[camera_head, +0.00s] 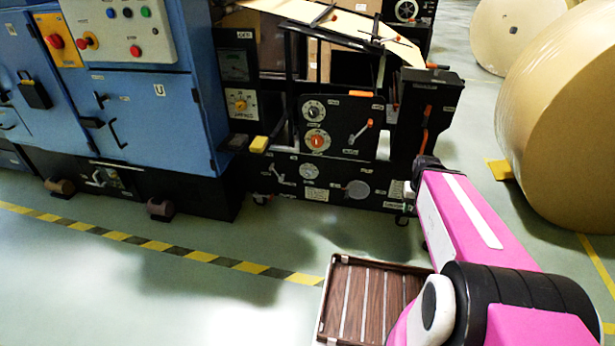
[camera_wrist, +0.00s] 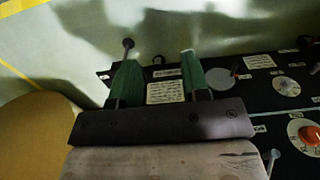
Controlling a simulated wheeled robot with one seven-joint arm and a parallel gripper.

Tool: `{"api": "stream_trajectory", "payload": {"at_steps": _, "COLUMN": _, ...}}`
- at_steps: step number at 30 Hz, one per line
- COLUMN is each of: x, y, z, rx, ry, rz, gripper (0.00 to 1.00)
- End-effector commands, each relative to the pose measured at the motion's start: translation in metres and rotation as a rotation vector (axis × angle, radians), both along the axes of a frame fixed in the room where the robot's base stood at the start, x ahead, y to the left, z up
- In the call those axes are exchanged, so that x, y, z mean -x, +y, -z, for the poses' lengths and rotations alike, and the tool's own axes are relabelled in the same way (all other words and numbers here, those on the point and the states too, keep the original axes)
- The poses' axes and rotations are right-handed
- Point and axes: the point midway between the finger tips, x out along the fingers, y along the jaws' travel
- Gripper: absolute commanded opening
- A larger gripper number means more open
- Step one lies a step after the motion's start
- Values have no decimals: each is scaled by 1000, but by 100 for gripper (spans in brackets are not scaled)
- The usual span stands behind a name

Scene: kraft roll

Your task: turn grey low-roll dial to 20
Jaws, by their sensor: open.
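A small round dial with a pale scale and grey knob (camera_head: 310,170) sits low on the black machine panel, below the orange dial. In the wrist view it is at the right (camera_wrist: 286,86). Its reading is too small to tell. A plain grey disc (camera_head: 357,189) is to its right on the panel; in the wrist view the disc (camera_wrist: 218,78) is just beside one fingertip. My gripper (camera_wrist: 161,70) is open and empty, its two green fingers in front of the panel's lower edge, apart from the dial. In the head view my arm hides most of the gripper.
An orange dial (camera_head: 317,141) and another grey dial (camera_head: 314,110) are higher on the panel, with an orange-tipped lever (camera_head: 360,132) beside them. A large kraft roll (camera_head: 565,120) stands at the right. A blue cabinet (camera_head: 150,100) is at the left.

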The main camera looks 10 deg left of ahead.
Motion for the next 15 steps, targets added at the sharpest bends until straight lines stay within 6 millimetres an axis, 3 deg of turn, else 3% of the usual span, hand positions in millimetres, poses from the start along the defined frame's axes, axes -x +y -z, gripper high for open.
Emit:
{"api": "stream_trajectory", "payload": {"at_steps": 2, "x": 0, "y": 0, "z": 0, "rx": 0, "ry": 0, "rz": 0, "gripper": 46}}
{"api": "stream_trajectory", "payload": {"at_steps": 3, "x": 0, "y": 0, "z": 0, "rx": 0, "ry": -1, "rz": -1, "gripper": 59}}
{"api": "stream_trajectory", "payload": {"at_steps": 4, "x": -2, "y": 1, "z": 1, "rx": -2, "ry": -4, "rz": -3, "gripper": 65}}
{"api": "stream_trajectory", "payload": {"at_steps": 8, "x": -22, "y": 17, "z": 10, "rx": -27, "ry": -52, "rz": -34, "gripper": 65}}
{"api": "stream_trajectory", "payload": {"at_steps": 11, "x": -53, "y": 44, "z": 25, "rx": -68, "ry": -140, "rz": -85, "gripper": 65}}
{"api": "stream_trajectory", "payload": {"at_steps": 15, "x": -110, "y": 101, "z": 50, "rx": -144, "ry": -321, "rz": -170, "gripper": 65}}
